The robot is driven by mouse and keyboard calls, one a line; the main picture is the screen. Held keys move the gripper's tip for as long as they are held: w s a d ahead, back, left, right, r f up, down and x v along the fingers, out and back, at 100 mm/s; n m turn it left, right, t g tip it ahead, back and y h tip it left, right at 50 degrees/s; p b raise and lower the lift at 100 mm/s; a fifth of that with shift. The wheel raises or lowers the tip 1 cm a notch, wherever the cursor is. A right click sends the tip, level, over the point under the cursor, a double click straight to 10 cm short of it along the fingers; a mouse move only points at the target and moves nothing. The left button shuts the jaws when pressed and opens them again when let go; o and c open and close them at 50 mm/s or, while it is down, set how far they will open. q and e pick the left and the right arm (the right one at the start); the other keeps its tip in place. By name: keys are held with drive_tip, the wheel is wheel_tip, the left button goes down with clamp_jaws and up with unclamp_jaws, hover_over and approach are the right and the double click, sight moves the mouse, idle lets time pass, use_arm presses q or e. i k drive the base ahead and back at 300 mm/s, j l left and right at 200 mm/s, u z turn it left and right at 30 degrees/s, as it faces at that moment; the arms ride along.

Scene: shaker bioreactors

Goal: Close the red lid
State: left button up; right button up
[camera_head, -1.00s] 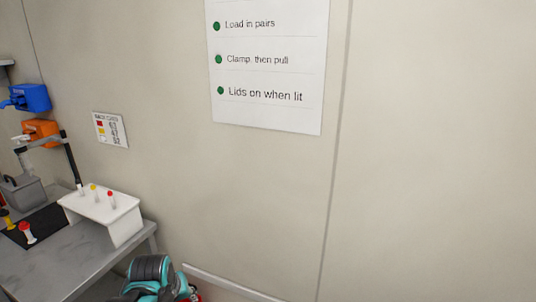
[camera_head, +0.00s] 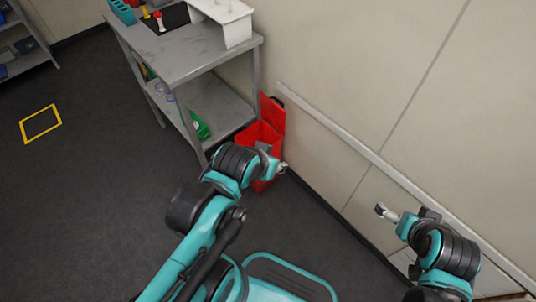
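A red bin (camera_head: 258,136) stands on the floor between the metal table and the wall. Its red lid (camera_head: 272,114) is open and stands up at the back, close to the wall. My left gripper (camera_head: 281,168) is in front of the bin, low and to the right of its opening in the picture. It overlaps the bin's front in the view, and I cannot tell whether it touches. Its fingers are too small and partly hidden to judge. My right gripper (camera_head: 382,211) is well to the right, near the wall, away from the bin; its fingers are too small to read.
A metal table (camera_head: 185,52) with a lower shelf stands left of the bin, holding a white rack (camera_head: 226,22) and tubes. A rail (camera_head: 345,145) runs along the wall. A yellow floor marking (camera_head: 40,124) lies far left.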

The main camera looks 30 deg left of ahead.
sight(275, 115)
drive_tip(key=i+l+u, duration=0.1)
drive_tip(key=u, duration=0.3)
drive_tip(key=i+l+u, duration=0.1)
drive_tip(key=u, duration=0.35)
drive_tip(key=l+u, duration=0.15)
drive_tip(key=u, duration=0.25)
drive_tip(key=i+j+u, duration=0.25)
drive_tip(key=i+j, duration=0.45)
